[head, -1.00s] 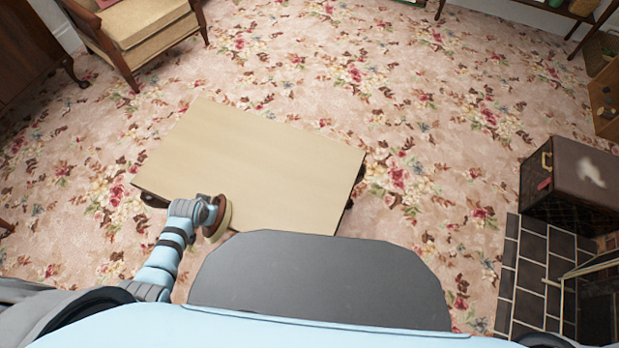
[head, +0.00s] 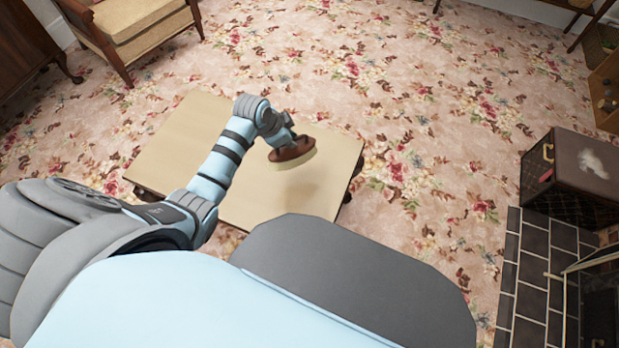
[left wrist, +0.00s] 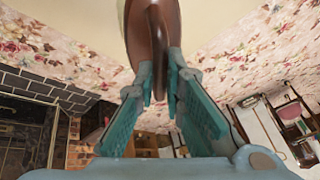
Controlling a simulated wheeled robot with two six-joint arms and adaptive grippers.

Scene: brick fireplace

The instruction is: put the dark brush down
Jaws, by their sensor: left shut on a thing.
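The dark brush (head: 293,150) has a brown wooden body with a pale bristle side facing down. My left gripper (head: 284,136) is shut on it and holds it over the low tan table (head: 180,140), with a soft shadow on the tabletop below it. In the left wrist view the brush's brown handle (left wrist: 158,85) sits between the two teal fingers of my left gripper (left wrist: 160,82). My right gripper is in neither view.
The tabletop around the brush is bare. A cushioned armchair (head: 135,30) stands at the upper left. A dark case (head: 572,175) stands at the right beside the tiled hearth (head: 535,265). Open flowered carpet (head: 430,130) surrounds the table.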

